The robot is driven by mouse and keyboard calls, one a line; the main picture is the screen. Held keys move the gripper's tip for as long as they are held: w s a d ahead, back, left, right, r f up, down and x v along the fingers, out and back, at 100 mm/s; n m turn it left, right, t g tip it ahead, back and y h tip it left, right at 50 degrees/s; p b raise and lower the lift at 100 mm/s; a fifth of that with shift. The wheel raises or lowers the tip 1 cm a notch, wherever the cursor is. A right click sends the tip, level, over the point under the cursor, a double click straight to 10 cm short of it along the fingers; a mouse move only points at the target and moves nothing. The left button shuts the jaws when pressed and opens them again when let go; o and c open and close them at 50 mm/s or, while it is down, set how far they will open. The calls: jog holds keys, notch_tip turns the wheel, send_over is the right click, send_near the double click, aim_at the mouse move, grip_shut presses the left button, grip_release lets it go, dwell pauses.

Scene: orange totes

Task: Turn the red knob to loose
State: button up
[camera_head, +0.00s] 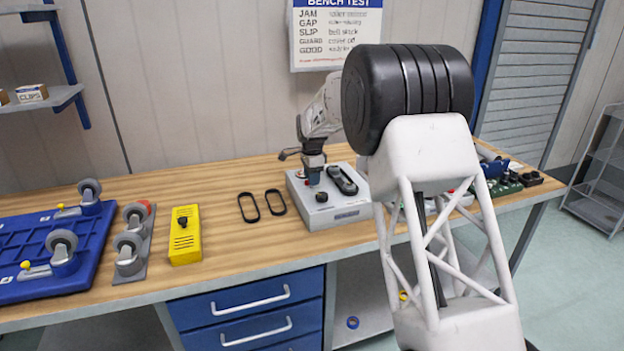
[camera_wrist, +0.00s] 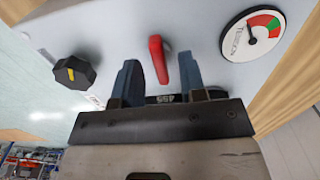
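The red knob (camera_wrist: 159,60) is a narrow lever-like handle on a pale grey panel, seen in the wrist view. My gripper (camera_wrist: 159,72) is open, with one dark blue finger on each side of the red knob and a visible gap on both sides. I cannot tell how deep the fingers reach around it. In the head view my gripper (camera_head: 313,182) is low over the grey tester box (camera_head: 340,215) on the bench, and the red knob is hidden there. A round tension gauge (camera_wrist: 253,35) with green and red sectors is right of the knob.
A black knob with a yellow mark (camera_wrist: 73,72) is left of the red one. A black belt loop (camera_head: 343,180) lies on the box. Two black belts, a yellow box (camera_head: 185,235) and a blue caster tray (camera_head: 50,250) are to the left.

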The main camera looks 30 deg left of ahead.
jog(key=shift+f, duration=0.4)
grip_shut()
jog(key=shift+n, duration=0.3)
jog(key=n, duration=1.3)
jog(key=shift+r+n, duration=0.1)
jog(key=shift+n, duration=2.1)
